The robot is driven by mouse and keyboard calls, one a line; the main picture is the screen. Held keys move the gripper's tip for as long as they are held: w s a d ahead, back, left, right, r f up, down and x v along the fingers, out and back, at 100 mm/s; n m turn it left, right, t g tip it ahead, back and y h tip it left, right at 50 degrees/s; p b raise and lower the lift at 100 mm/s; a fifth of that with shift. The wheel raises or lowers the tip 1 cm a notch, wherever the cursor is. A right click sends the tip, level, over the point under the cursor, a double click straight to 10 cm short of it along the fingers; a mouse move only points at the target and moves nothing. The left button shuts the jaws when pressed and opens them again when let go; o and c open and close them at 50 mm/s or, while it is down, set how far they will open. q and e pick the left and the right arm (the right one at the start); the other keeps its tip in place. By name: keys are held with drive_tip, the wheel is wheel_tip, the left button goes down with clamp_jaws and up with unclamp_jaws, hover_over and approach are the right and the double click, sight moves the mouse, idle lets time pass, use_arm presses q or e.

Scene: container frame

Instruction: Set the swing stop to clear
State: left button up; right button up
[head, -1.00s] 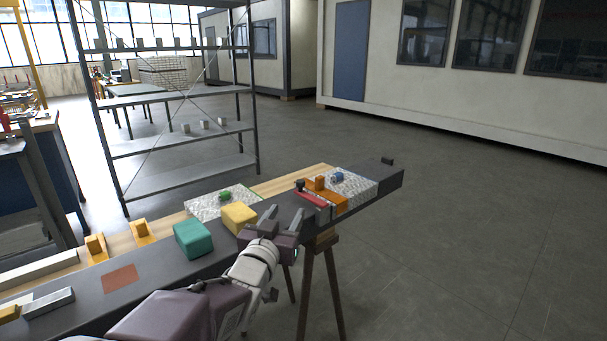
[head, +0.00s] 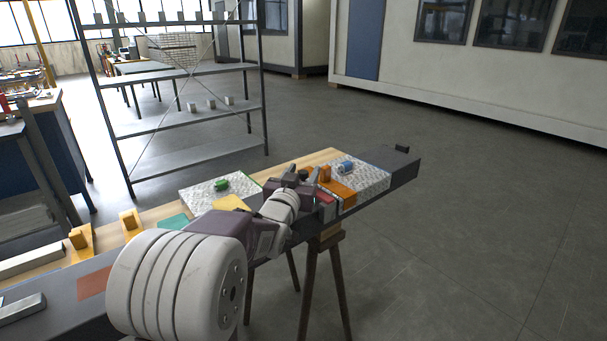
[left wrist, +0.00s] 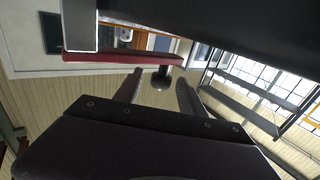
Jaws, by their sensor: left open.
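The swing stop is a red bar (head: 327,198) near the far end of the dark beam, partly hidden by my left gripper in the head view. In the left wrist view the red bar (left wrist: 118,57) runs across the upper left and carries a dark round knob (left wrist: 161,79) at its end. My left gripper (head: 302,174) is open over the bar's knob end. In the left wrist view its fingertips (left wrist: 158,88) stand on either side of the knob, with visible gaps. My right gripper is not in view.
An orange block (head: 341,191) and a patterned plate with a blue part (head: 346,167) lie just beyond. A patterned plate with a green part (head: 221,184) and a yellow block (head: 230,203) lie nearer. A metal shelf (head: 180,117) stands behind. Floor at right is clear.

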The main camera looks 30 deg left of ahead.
use_arm(q)
drive_tip(key=shift+w, duration=0.25)
clamp_jaws()
idle(1.3)
